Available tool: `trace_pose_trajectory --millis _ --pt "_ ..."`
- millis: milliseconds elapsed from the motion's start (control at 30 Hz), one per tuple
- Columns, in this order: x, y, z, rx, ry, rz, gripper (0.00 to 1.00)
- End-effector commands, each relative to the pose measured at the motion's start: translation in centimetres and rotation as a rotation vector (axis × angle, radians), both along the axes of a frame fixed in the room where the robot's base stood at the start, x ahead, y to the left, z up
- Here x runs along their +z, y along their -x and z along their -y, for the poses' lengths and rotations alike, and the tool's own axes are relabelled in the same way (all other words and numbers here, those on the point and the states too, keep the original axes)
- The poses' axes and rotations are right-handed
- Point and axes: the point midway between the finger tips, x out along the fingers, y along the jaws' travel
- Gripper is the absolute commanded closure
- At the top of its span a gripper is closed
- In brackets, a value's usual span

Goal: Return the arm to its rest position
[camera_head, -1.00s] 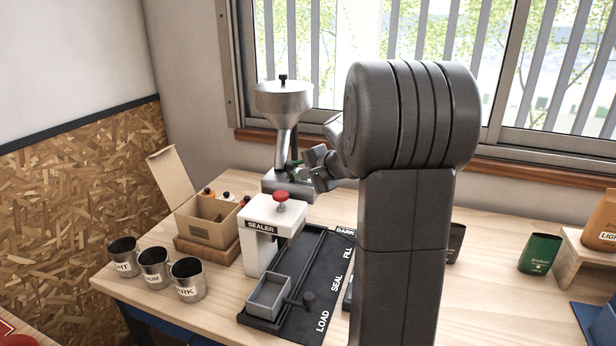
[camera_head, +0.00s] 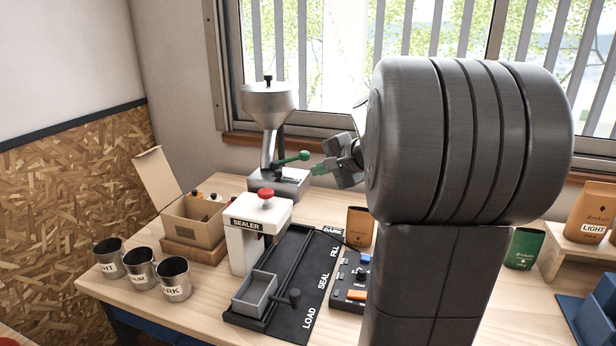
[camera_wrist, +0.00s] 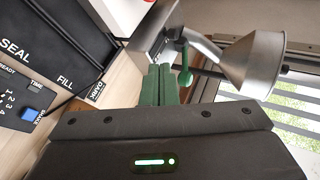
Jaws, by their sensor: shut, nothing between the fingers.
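My gripper (camera_head: 317,169) is at the back of the bench, just right of the grinder-like machine with a metal funnel (camera_head: 268,103). Its green fingers (camera_wrist: 159,84) are together and empty in the wrist view. The machine's green-knobbed lever (camera_head: 302,156) is close to the fingertips; in the wrist view the knob (camera_wrist: 186,78) stands just right of them, apparently apart. My arm's large dark link fills the right-centre of the head view and hides part of the bench.
The sealer (camera_head: 254,232) and black LOAD–SEAL–FILL mat (camera_head: 305,290) lie in front of the machine. A control box (camera_head: 347,296) and brown pouch (camera_head: 360,226) are beside my arm. Several metal cups (camera_head: 174,279) and an open carton (camera_head: 190,226) stand left. Window behind.

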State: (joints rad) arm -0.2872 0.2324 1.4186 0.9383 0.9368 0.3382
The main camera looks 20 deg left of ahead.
Motion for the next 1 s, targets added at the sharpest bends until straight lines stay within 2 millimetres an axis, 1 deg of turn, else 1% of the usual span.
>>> trace_pose_trajectory --millis 67,200,467,567,667,767,1000 --pt "0.2 0.2 0.5 -0.001 0.0 -0.001 1.0" --pt "0.4 0.4 0.8 0.0 0.0 -0.002 1.0" --pt "0.4 0.3 0.7 0.0 0.0 -0.002 1.0" --pt "0.2 0.2 0.4 0.001 0.001 -0.003 1.0" --pt "-0.3 -0.1 -0.5 0.002 0.001 -0.003 1.0" --pt "-1.1 -0.7 -1.7 0.002 0.001 -0.005 1.0" --pt "-3.6 -2.3 -5.5 0.003 0.002 -0.006 1.0"
